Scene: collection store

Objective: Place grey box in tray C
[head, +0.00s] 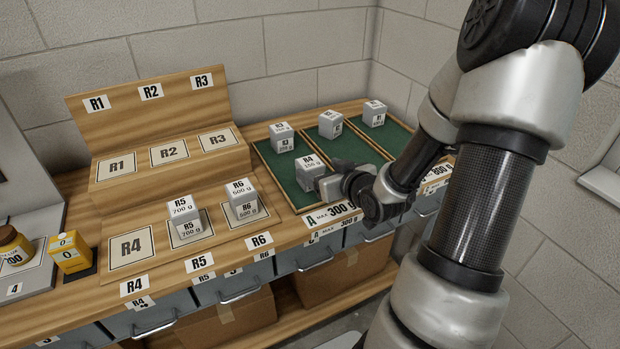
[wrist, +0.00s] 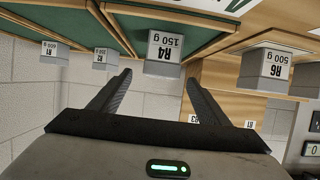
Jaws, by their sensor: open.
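Several grey boxes are in view. Box R4, marked 150 g (head: 310,168), sits in green tray A (head: 277,179), near its front. My gripper (head: 322,184) is open and empty at this box. In the wrist view, box R4 (wrist: 164,53) appears upside down between and just beyond my open fingertips (wrist: 158,78), apart from them. Box R3 (head: 282,138) is at the back of tray A. Box R2 (head: 330,124) is in the middle tray (head: 352,150). Box R1 (head: 373,113) is at the back of the rightmost tray (head: 395,138), whose letter is hidden.
Box R5 (head: 183,209) and box R6 (head: 241,192) stand on the wooden counter at left. A stepped wooden rack (head: 170,170) has empty R1, R2 and R3 places. The R4 place (head: 131,247) is empty. A yellow device (head: 71,252) stands far left. Low dividers separate the trays.

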